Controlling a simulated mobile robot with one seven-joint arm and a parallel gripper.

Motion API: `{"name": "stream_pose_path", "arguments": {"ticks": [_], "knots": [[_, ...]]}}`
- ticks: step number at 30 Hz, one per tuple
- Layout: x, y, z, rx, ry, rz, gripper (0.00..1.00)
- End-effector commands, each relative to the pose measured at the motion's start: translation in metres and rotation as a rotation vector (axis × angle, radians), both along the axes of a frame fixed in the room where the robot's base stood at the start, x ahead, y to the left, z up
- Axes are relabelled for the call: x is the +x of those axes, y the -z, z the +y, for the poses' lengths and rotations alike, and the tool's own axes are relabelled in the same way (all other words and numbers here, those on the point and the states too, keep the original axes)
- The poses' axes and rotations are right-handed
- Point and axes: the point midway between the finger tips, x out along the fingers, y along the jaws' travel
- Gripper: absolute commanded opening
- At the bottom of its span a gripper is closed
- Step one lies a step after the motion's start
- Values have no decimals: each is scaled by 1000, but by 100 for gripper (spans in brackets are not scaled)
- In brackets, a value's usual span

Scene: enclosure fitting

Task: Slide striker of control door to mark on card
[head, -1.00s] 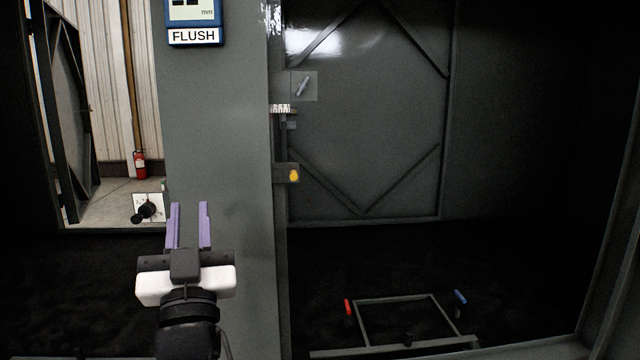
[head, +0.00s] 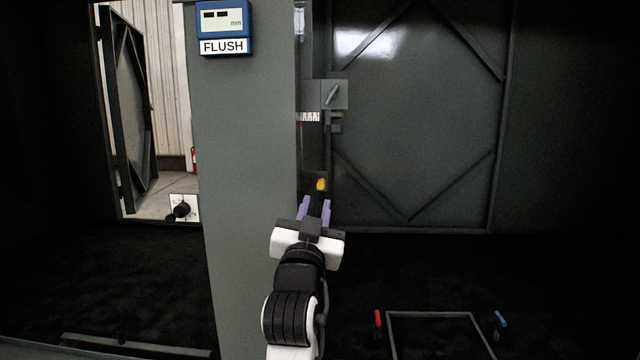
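My gripper (head: 314,208) has two purple fingers, apart, with nothing seen held between them. It points up and away, just below a yellow knob (head: 320,184) on a dark bracket at the grey post's right edge; whether they touch I cannot tell. Above, a small white graduated strip (head: 308,117) sits beside a small dark block (head: 335,122), perhaps the striker. A grey plate with a slanted lever (head: 332,94) is just above. Which door is the control door is not clear; a large grey braced door (head: 420,120) stands behind. No mark on a card is legible.
A grey post (head: 245,150) carries a blue gauge (head: 222,28) labelled FLUSH. Left is an opening with another braced door (head: 130,110) and a white plate with a black knob (head: 183,208). A low frame (head: 430,316) with red and blue handles is at lower right.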

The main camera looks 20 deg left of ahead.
Motion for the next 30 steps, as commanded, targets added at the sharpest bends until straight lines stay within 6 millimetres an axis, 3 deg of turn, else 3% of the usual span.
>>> {"name": "stream_pose_path", "arguments": {"ticks": [3, 9, 21, 27, 30], "knots": [[22, -12, 4, -1, 1, 1, 23], [45, -20, 9, 1, 1, -1, 23], [52, -21, 10, 0, 0, 0, 23], [52, -21, 10, 0, 0, 0, 0], [52, -21, 10, 0, 0, 0, 0]]}}
